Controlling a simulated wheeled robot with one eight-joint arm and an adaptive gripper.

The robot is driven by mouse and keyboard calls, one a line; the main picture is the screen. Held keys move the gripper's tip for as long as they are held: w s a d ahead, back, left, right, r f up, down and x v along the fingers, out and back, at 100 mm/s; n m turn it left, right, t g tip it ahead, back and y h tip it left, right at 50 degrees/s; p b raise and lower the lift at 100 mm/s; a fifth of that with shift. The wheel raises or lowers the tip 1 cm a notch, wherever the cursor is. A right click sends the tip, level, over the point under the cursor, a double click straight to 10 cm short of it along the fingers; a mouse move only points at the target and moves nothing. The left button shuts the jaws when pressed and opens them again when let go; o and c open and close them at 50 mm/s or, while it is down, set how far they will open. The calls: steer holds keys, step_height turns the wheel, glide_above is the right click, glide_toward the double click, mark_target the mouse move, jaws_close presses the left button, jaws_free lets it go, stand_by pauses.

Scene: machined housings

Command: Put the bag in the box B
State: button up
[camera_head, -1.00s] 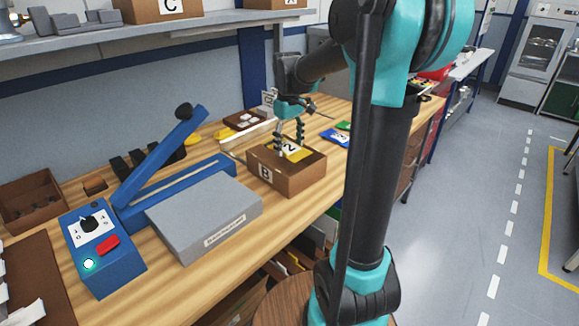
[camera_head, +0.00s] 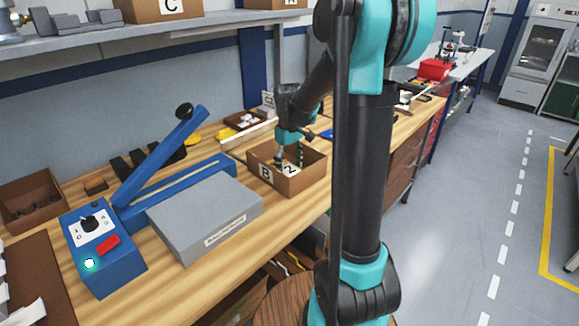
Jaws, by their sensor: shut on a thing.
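Box B (camera_head: 265,172) is an open brown cardboard box with a white "B" label, standing on the wooden bench. My gripper (camera_head: 289,160) reaches down into the box from above and is shut on the bag. I cannot tell whether the bag touches the box floor.
A blue bag (camera_head: 326,134) lies on the bench behind the box, partly hidden by my arm. A blue lever sealer (camera_head: 160,160) and a grey case (camera_head: 205,215) stand left of the box. A small brown tray (camera_head: 245,120) is behind. Box C (camera_head: 150,10) is on the shelf.

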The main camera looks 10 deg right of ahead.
mark_target(289, 169)
steer(key=o, duration=1.3)
steer(key=shift+f, duration=0.1)
step_height(289, 169, up, 12)
steer(key=shift+w+a, duration=0.1)
